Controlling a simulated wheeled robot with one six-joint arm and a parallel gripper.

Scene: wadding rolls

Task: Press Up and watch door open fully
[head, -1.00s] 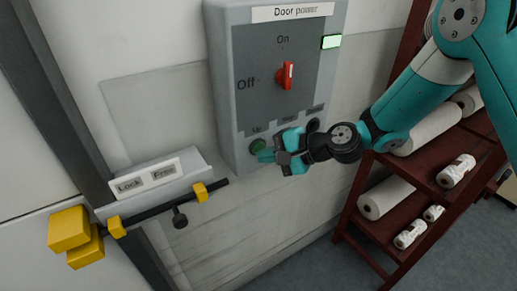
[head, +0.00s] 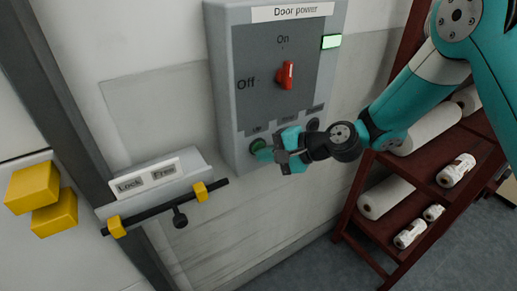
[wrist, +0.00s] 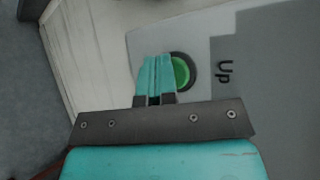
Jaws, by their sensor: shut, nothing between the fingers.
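The green Up button (head: 258,145) is at the lower left of the grey Door power box (head: 230,90). My gripper (head: 268,155) is shut and empty, with its teal tips at the button. In the wrist view the fingertips (wrist: 157,72) overlap the left part of the green button (wrist: 182,72), beside the "Up" label; I cannot tell how far it is pushed in. The red switch (head: 286,75) points to On, and the lamp (head: 331,41) is lit pale green. The door panel (head: 25,245) at the left carries yellow blocks (head: 32,187).
A Lock/Free plate (head: 148,180) with a dark bolt (head: 165,208) and yellow brackets sits left of the box, below it. A dark red shelf (head: 400,205) with white rolls stands at the right, close under my arm.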

